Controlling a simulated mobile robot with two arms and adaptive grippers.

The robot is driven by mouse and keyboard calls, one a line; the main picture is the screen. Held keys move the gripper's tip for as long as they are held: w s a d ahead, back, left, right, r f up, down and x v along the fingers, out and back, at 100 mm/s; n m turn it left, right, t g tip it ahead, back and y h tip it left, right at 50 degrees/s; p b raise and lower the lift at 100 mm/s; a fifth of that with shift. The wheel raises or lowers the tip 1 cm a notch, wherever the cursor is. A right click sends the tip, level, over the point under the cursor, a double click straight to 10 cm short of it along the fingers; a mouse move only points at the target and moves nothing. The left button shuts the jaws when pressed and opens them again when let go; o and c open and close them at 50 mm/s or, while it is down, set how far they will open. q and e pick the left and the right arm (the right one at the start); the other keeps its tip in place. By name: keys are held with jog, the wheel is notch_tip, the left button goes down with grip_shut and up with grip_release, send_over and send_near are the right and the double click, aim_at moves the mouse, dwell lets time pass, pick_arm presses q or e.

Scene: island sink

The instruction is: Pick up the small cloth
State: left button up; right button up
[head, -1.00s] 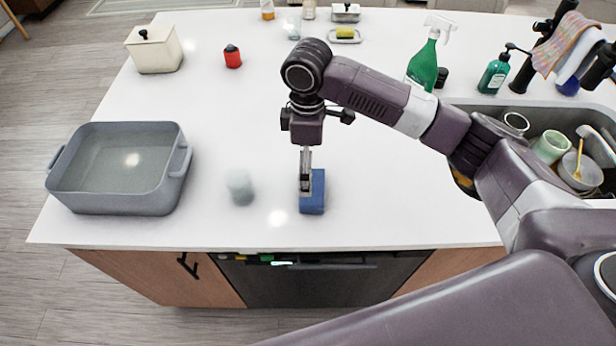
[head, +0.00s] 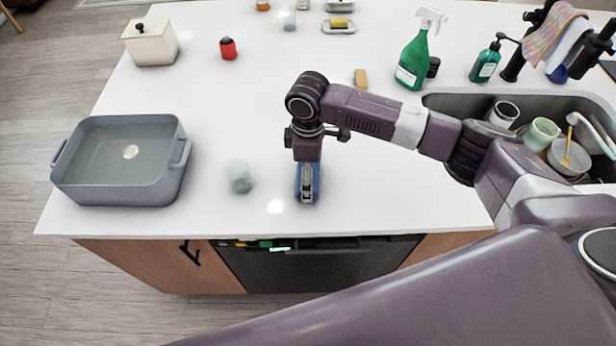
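A small blue item (head: 315,187), which looks like a folded cloth, is on the white counter near its front edge. My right arm comes in from the right, and its gripper (head: 307,194) points down at the blue item, with blue showing on both sides of the fingers. The gripper hides the item's middle, and I cannot tell whether the fingers are closed on it. A patterned orange cloth (head: 550,34) hangs by the faucet at the upper right. My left gripper is not in view.
A grey baking dish (head: 121,192) stands at the left. A translucent cup (head: 239,176) is left of the gripper. A green spray bottle (head: 412,62), a tan block (head: 360,78) and a sink (head: 440,100) holding dishes are to the right. The counter's middle is mostly clear.

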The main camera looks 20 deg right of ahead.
jog(key=c, duration=0.4)
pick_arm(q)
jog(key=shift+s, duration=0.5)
pick_arm(e)
jog(key=shift+r, duration=0.35)
jog(key=shift+w+r, duration=0.1)
jog(key=shift+r, duration=0.3)
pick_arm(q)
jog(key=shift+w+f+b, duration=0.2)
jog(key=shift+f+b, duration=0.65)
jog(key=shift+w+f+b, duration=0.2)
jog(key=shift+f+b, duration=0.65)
pick_arm(e)
jog(key=shift+r, duration=9.3)
